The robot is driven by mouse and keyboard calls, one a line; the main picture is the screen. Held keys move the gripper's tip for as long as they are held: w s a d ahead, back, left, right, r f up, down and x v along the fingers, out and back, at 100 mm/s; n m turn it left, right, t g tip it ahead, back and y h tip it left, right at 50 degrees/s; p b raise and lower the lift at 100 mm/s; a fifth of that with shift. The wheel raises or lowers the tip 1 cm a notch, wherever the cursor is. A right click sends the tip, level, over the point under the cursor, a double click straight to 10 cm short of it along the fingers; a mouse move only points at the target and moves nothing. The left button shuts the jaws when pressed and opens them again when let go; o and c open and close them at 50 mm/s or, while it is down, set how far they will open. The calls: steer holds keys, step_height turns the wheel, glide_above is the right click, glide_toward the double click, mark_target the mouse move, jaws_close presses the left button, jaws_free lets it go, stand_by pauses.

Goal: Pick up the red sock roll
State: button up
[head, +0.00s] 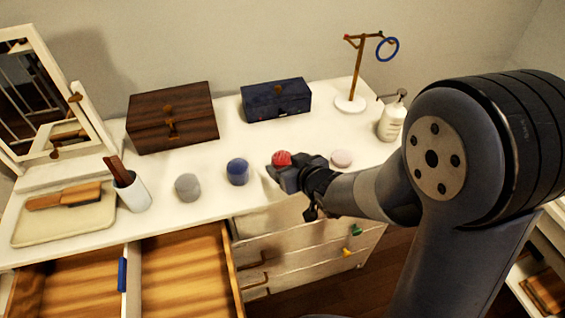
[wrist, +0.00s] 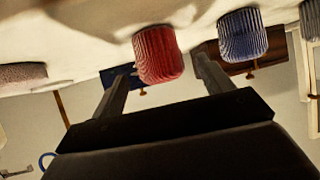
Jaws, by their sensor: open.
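The red sock roll (head: 281,158) stands on the white dresser top, in a row with other sock rolls. In the head view my gripper (head: 280,172) is right at it and hides its lower part. In the wrist view the ribbed red sock roll (wrist: 158,54) shows ahead, between the two fingers of my gripper (wrist: 160,72). The fingers are open, with a gap visible on both sides of the roll. Whether a finger touches it I cannot tell.
A blue sock roll (head: 238,171) and a grey one (head: 188,187) stand left of the red one; a pale pink one (head: 341,158) stands right. Behind are a brown box (head: 172,117), a dark blue box (head: 276,100) and a ring stand (head: 350,103). An open drawer (head: 185,270) juts out front left.

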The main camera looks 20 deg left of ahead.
mark_target(286, 162)
steer(key=shift+x, duration=1.8)
steer(key=shift+r, duration=0.1)
steer(key=c, duration=1)
